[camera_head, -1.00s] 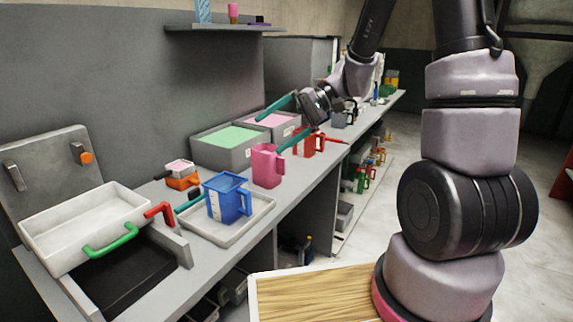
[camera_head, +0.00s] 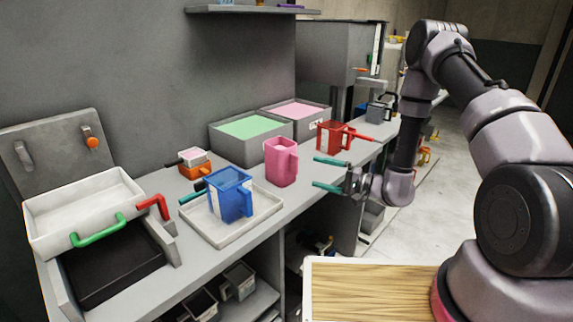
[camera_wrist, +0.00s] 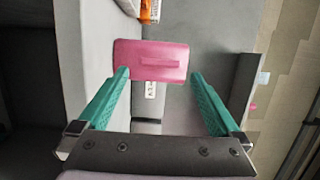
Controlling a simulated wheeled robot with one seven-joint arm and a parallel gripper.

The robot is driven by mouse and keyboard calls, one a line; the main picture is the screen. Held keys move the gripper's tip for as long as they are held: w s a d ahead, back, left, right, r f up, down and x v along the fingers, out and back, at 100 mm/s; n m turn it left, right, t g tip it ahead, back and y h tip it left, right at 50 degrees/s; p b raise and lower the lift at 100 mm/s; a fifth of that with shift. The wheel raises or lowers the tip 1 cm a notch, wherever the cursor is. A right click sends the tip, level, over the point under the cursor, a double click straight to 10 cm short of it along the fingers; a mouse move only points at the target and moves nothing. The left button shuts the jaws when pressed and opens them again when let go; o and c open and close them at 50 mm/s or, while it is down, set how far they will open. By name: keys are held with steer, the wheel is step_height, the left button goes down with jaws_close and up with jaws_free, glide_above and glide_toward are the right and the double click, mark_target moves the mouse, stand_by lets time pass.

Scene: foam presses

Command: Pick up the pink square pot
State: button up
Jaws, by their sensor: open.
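The pink square pot (camera_head: 280,166) stands upright on the grey counter, with its handle on the side toward my gripper. My gripper (camera_head: 316,173) is open and empty, to the right of the pot, with its teal fingers pointing at it. In the wrist view the pink pot (camera_wrist: 150,60) lies just ahead of the fingertips, and my gripper (camera_wrist: 158,78) spans roughly its width.
A blue pot (camera_head: 229,196) stands on a white tray (camera_head: 262,222) left of the pink pot. A bin with green contents (camera_head: 222,153) and one with pink contents (camera_head: 318,107) stand behind. A red pot (camera_head: 328,138) stands to the right.

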mark_target(297, 166)
steer(key=x, duration=0.8)
steer(key=shift+w+a+r, duration=0.1)
steer(key=shift+w+a, duration=0.1)
steer(key=shift+w, duration=0.3)
steer(key=c, duration=1.2)
